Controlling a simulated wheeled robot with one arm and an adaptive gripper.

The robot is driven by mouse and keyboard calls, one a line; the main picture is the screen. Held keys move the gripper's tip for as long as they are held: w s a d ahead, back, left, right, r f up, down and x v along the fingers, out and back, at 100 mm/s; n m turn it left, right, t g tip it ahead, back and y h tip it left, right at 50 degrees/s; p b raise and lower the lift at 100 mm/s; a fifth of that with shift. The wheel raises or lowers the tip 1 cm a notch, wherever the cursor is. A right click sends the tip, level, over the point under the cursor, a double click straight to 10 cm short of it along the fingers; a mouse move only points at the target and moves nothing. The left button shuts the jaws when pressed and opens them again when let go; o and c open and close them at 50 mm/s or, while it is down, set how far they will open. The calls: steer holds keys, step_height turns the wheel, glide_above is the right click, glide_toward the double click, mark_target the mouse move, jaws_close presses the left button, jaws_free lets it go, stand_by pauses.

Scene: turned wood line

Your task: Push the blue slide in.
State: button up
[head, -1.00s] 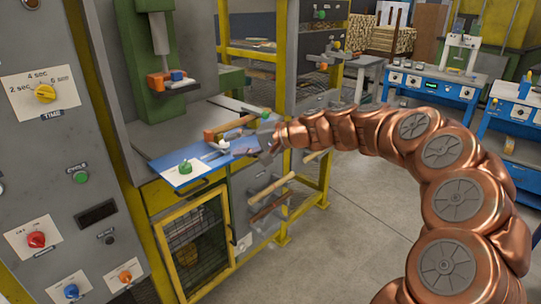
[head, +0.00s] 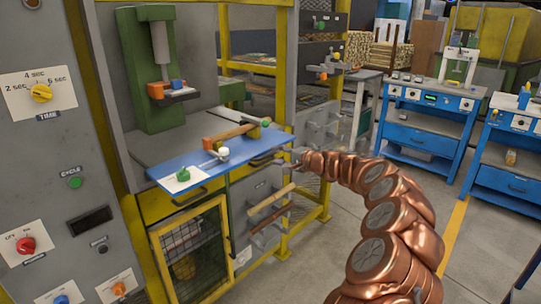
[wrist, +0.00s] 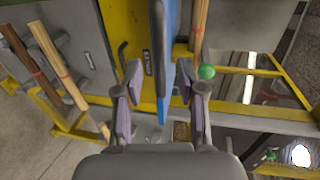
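The blue slide (head: 270,146) is a flat blue plate sticking out from the front of the grey machine table below the green press. My gripper (head: 292,158) is at the right end of its front edge. In the wrist view the slide (wrist: 167,40) is seen edge-on, passing between the two fingers of my gripper (wrist: 163,98). The fingers are open, with a gap visible on each side of the blue edge. A green knob (head: 183,175) on a white plate and a white-topped knob (head: 223,153) are on the slide's left part.
A wooden bar (head: 236,132) with orange and green ends lies behind the slide. Wooden handles (head: 272,203) stick out below it, near a yellow mesh door (head: 190,250). Yellow posts (head: 318,180) stand to the right. The floor at right is open before blue workbenches (head: 425,125).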

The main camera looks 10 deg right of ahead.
mark_target(270, 154)
steer(key=shift+x, duration=2.15)
steer(key=shift+c, duration=0.3)
jaws_close()
